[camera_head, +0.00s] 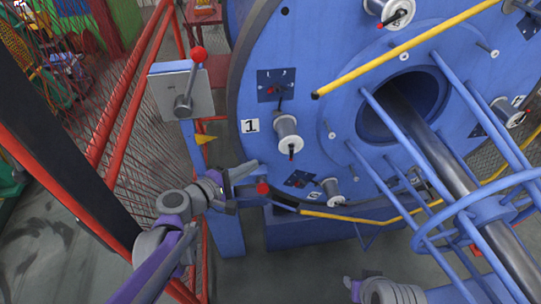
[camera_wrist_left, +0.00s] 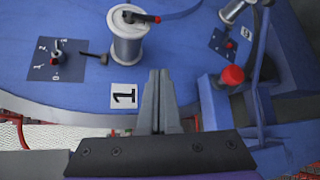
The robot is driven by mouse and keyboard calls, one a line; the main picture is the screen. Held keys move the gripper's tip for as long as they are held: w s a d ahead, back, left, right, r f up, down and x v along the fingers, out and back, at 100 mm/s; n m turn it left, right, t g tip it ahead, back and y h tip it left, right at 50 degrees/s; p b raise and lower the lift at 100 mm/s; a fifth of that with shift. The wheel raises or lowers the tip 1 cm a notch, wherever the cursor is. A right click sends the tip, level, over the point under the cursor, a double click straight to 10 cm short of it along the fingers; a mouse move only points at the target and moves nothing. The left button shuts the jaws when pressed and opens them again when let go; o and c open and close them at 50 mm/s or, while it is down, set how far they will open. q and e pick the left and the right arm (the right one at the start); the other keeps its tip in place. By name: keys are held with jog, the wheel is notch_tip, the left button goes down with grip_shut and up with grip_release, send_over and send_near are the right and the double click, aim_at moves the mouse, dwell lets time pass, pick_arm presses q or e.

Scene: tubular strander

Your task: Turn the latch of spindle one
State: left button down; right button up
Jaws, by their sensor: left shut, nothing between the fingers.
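Spindle one (camera_head: 288,132) is a white spool on the blue disc, beside the label "1" (camera_head: 250,125). Its latch (camera_head: 291,153), a small dark lever with a red end, points downward in the head view. In the left wrist view, the spool (camera_wrist_left: 128,42) stands beyond my fingers, with the latch (camera_wrist_left: 143,17) across its outer end. My left gripper (camera_head: 256,164) is shut and empty, below and left of the spool, apart from it. Its fingers (camera_wrist_left: 160,74) point toward the disc near the label (camera_wrist_left: 124,95). My right gripper cannot be made out; only part of that arm shows at the bottom.
A red knob (camera_head: 262,187) on a blue post is close beside the left gripper. A dial panel (camera_wrist_left: 57,60) sits near spindle one. A grey lever box (camera_head: 182,92) and red fence rails stand left. Yellow rods (camera_head: 400,50) and blue cage bars occupy the right.

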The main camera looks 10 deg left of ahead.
aim_at(292, 153)
pick_arm(q)
jog(key=w+d+f, duration=0.1)
jog(key=w+d, duration=0.3)
jog(key=d, duration=0.4)
jog(key=shift+w, duration=0.2)
dwell(0.3)
